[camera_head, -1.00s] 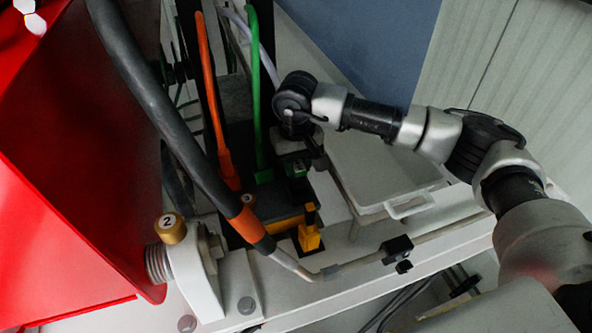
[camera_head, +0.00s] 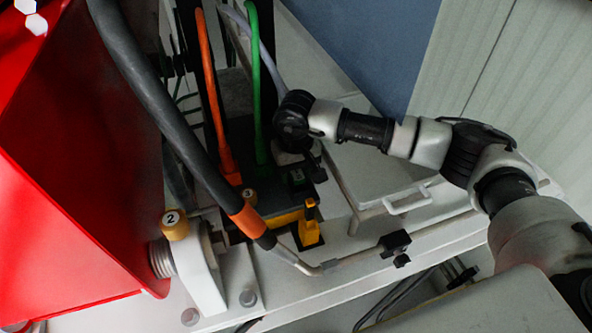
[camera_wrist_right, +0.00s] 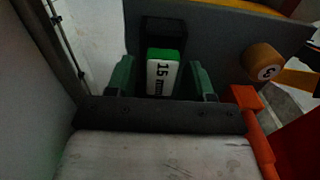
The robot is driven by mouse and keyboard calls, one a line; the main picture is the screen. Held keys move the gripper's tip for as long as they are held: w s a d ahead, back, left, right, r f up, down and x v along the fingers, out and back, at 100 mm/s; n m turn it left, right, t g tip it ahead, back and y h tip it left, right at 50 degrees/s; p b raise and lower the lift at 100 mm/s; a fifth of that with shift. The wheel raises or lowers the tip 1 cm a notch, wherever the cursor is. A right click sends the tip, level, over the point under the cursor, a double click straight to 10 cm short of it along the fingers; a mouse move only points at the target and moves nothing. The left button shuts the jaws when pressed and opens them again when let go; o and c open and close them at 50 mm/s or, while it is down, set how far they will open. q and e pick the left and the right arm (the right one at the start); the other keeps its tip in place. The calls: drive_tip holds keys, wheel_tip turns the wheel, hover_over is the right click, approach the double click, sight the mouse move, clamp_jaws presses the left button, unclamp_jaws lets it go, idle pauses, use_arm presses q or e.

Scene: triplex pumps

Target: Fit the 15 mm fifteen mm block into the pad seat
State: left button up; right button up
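The 15 mm block (camera_wrist_right: 164,72) is a small green and white piece with "15 mm" on its pale face. In the right wrist view it lies between the green-tipped fingers of my right gripper (camera_wrist_right: 162,84). A gap shows on its left side and a narrower one on its right, so the gripper looks open around it. A black square patch (camera_wrist_right: 163,31) lies just beyond the block; I cannot tell whether it is the pad seat. In the head view a small green piece (camera_head: 297,177) shows below my right wrist, on dark equipment. My left gripper is out of view.
A thick dark hose (camera_head: 150,90) and a red housing (camera_head: 60,180) stand at left. Orange (camera_head: 210,90) and green (camera_head: 256,90) cables run nearby. A gold cap marked 3 (camera_wrist_right: 263,61) and a yellow piece (camera_head: 308,230) are close. A pale tray (camera_head: 375,165) lies right.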

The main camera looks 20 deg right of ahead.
drive_tip(key=shift+r, duration=0.2)
wheel_tip(320, 180, up, 12)
drive_tip(key=b, duration=0.5)
drive_tip(key=shift+f, duration=0.1)
